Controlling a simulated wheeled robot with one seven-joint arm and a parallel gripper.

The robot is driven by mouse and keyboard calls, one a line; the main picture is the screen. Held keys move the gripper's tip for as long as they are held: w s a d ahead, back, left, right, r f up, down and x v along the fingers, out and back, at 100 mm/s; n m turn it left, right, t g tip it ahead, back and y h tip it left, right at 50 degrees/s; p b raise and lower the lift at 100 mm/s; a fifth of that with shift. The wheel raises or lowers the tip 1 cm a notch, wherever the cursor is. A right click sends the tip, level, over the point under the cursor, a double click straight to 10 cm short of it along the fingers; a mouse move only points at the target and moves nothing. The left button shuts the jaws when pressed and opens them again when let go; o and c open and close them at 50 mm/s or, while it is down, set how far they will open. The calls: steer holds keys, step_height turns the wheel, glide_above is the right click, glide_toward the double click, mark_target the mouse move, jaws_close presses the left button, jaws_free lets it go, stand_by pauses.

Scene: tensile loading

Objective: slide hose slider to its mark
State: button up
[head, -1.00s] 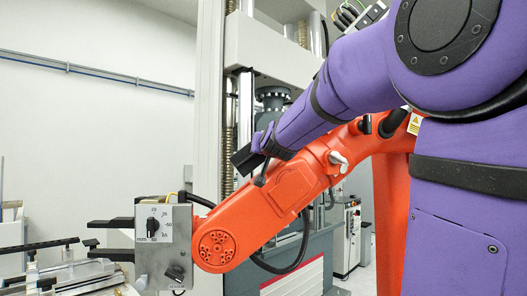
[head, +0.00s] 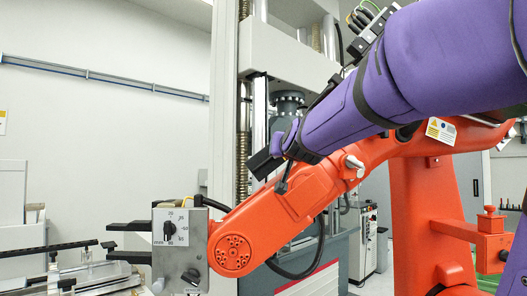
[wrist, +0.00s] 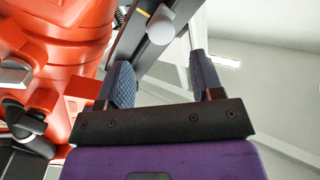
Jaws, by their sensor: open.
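I cannot pick out the hose slider or its mark with certainty. A black hose (head: 305,262) loops under the orange arm (head: 285,210) in the head view. A pale round knob (head: 353,163) sits on top of that orange arm. In the wrist view my gripper (wrist: 163,78) is open, with nothing between its two fingers. A white rounded piece (wrist: 161,27) shows beyond the fingertips, beside a grey bar. In the head view the black end of my purple arm is above the orange arm; its fingertips are not clear there.
A grey dial box (head: 180,248) with black jaws stands at the orange arm's left end. A tall testing frame (head: 224,130) rises behind. A bench with metal fixtures (head: 85,275) is at lower left. An orange stand (head: 430,225) is at right.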

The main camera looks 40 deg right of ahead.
steer(key=shift+v, duration=1.65)
steer(key=w+d+m+y, duration=0.1)
steer(key=w+d+m, duration=0.1)
steer(key=w, duration=0.1)
steer(key=w+d+m+g+y, duration=0.1)
steer(key=w+m, duration=0.1)
steer(key=w, duration=0.1)
steer(key=w+d+m+y, duration=0.1)
steer(key=w+d+m, duration=0.1)
steer(key=w, duration=0.1)
steer(key=shift+w+d+f+g, duration=0.15)
steer(key=shift+w+d+g, duration=0.2)
steer(key=shift+g, duration=0.05)
